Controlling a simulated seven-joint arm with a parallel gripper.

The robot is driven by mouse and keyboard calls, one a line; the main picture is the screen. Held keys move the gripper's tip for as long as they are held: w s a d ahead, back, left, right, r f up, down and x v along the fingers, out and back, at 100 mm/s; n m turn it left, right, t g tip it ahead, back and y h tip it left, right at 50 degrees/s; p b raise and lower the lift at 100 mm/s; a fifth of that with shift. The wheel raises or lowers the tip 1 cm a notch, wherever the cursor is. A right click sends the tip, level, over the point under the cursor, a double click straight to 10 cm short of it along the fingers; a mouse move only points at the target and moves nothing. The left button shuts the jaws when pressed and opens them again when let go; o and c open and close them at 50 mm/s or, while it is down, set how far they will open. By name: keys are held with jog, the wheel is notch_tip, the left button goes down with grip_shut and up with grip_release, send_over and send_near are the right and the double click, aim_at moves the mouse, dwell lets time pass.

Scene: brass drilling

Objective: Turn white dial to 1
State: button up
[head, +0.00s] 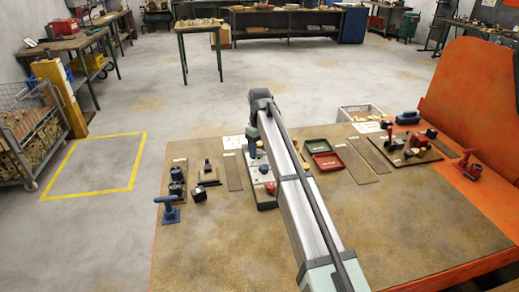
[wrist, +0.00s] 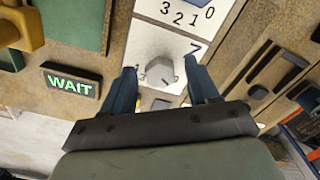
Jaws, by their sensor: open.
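The white dial (wrist: 159,71) shows in the wrist view as a faceted light-grey knob on a white panel (wrist: 152,40). Small numbers are marked beside the knob, and more digits, including 3, 2, 1 and 0, are printed on the panel above it. My gripper (wrist: 163,77) is open, with one blue finger on each side of the knob. I cannot tell whether the fingers touch it. In the head view the panel (head: 263,185) lies on the brown table, partly hidden behind my arm, and the dial itself cannot be made out.
A dark sign reading WAIT (wrist: 71,85) lies left of the panel. Red and green trays (head: 324,153) lie right of my arm. Dark fixtures (head: 177,184) and a blue-handled tool (head: 170,208) stand at the table's left. The table's front area (head: 230,250) is clear.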

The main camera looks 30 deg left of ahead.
jog(key=shift+c, duration=0.3)
jog(key=c, duration=1)
jog(key=shift+m, duration=2.9)
jog(key=shift+a, duration=0.1)
jog(key=o, duration=1.1)
jog(key=shift+c, duration=0.2)
jog(key=shift+r, duration=0.15)
